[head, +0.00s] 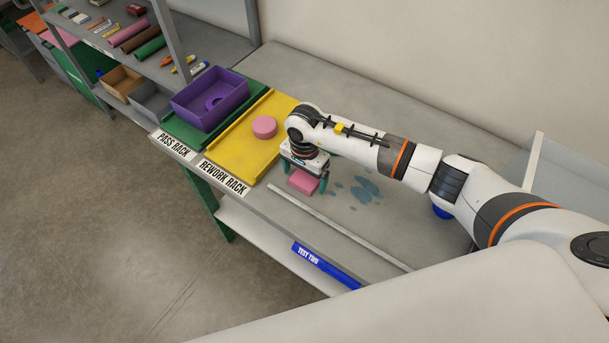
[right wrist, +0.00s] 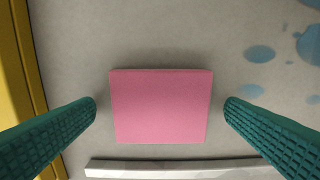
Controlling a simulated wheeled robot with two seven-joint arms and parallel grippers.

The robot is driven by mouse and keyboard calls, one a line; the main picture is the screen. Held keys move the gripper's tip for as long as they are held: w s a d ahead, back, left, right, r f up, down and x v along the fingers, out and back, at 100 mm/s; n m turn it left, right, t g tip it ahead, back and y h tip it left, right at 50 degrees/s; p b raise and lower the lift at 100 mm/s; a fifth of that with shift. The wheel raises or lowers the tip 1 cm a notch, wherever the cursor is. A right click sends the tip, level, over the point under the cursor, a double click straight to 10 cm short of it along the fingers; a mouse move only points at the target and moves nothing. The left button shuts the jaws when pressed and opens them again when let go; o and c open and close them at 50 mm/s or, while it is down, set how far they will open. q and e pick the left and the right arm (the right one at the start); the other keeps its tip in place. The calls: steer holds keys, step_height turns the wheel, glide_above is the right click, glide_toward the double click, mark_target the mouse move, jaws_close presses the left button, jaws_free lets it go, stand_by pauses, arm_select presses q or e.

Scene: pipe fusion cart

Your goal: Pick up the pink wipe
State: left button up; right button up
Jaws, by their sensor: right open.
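The pink wipe (head: 303,182) is a small pink block on the grey bench top, just right of the yellow rework rack. In the right wrist view the pink wipe (right wrist: 160,106) lies between the two green fingers, with a gap on each side. My right gripper (head: 305,177) is open and points down over it. In the right wrist view the right gripper's fingertips (right wrist: 160,107) stand to its left and right, not touching it. My left gripper is not in view.
Blue-grey spots (head: 366,188) mark the bench right of the wipe. A pale strip (head: 335,225) runs along the front. The yellow rework rack (head: 237,148) holds a pink round piece (head: 264,127). A purple bin (head: 210,98) sits on the green pass rack (head: 172,127).

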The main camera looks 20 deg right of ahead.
mark_target(304, 178)
steer(key=shift+f, duration=0.15)
steer(key=shift+c, duration=0.4)
steer(key=c, duration=1)
steer(key=shift+o, duration=0.2)
steer(key=shift+w, duration=0.1)
step_height(304, 178, up, 10)
steer(key=b, duration=0.3)
